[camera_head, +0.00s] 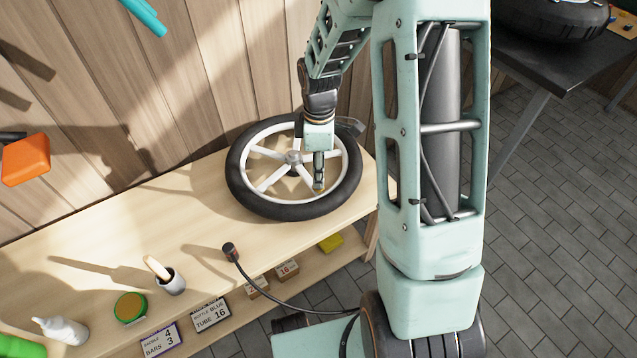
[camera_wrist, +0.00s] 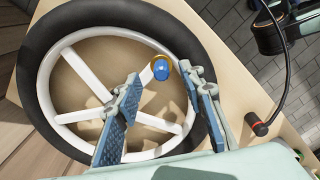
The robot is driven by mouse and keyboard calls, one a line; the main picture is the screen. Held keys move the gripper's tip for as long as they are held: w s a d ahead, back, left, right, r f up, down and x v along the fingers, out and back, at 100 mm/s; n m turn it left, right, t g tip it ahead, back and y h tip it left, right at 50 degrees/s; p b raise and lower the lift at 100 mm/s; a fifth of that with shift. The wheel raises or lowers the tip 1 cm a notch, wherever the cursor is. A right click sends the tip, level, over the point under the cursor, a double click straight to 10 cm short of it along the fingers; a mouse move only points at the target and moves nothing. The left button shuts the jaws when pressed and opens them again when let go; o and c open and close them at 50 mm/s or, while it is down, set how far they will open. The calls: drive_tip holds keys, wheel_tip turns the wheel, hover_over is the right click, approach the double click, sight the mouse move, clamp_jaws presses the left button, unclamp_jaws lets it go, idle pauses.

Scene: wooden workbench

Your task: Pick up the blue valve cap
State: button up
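The blue valve cap (camera_wrist: 161,71) shows in the wrist view as a small rounded blue piece with a gold-coloured part beside it. It sits by the inner side of the wheel (camera_wrist: 35,88), near the end of a white spoke. My gripper (camera_wrist: 161,80) is open, with one blue-padded finger on each side of the cap in the picture. I see no contact with the cap, and the remaining depth is hard to judge. In the head view my gripper (camera_head: 319,186) points down at the wheel's near right inner rim (camera_head: 250,205). The cap cannot be made out there.
The wheel lies flat on the wooden workbench (camera_head: 150,235) close to the plank wall. A bendy stalk with a dark red-tipped head (camera_head: 230,251) rises in front of the bench.

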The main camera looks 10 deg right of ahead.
wheel_tip(320, 180, down, 3)
drive_tip(key=shift+s+f+b, duration=0.1)
drive_tip(key=shift+f+b, duration=0.05)
drive_tip(key=shift+b, duration=0.2)
drive_tip(key=c, duration=0.8)
